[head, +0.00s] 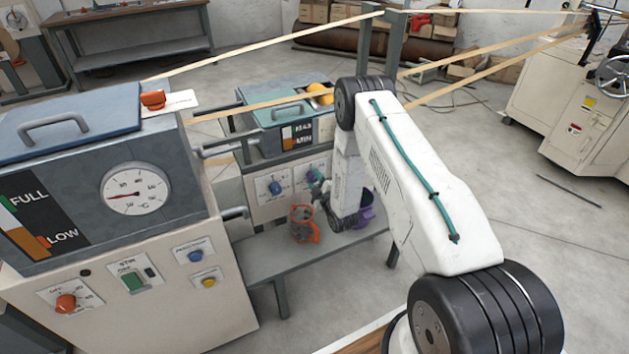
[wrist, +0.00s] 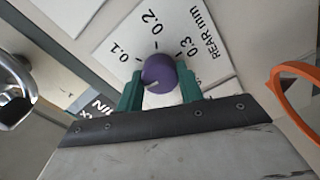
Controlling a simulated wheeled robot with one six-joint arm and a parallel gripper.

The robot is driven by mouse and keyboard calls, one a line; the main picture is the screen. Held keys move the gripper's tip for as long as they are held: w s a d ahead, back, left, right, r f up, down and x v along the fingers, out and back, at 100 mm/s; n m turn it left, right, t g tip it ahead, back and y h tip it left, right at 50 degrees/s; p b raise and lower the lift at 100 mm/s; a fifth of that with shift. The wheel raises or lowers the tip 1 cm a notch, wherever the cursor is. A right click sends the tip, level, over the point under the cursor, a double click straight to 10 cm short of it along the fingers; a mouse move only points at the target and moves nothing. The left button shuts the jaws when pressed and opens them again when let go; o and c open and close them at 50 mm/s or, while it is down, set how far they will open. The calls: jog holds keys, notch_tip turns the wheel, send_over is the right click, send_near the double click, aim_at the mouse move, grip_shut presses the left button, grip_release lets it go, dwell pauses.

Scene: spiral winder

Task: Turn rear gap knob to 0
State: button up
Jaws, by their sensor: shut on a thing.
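The rear gap knob (wrist: 158,70) is purple and round, on a white dial plate marked "REAR mm" with 0.1, 0.2 and 0.3 showing. The knob's pale pointer mark faces the lower left of the wrist view. The 0 mark is not visible. My gripper (wrist: 160,86) has its green fingers closed on the knob from both sides. In the head view my gripper (head: 317,181) is at the front panel of the rear machine (head: 262,199), right of a blue knob (head: 275,187). There the arm and fingers hide much of the dial.
An orange jug (head: 302,224) stands on the grey bench (head: 285,262) below the panel. Its handle (wrist: 288,77) is close on the right in the wrist view. A purple container (head: 367,208) is beside my arm. A metal pipe (wrist: 14,78) is at the left.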

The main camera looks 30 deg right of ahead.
jog(key=shift+n, duration=1)
jog(key=shift+f, duration=0.1)
jog(key=o, duration=1)
jog(key=shift+s, duration=0.1)
jog(key=s, duration=0.7)
jog(key=shift+s, duration=0.35)
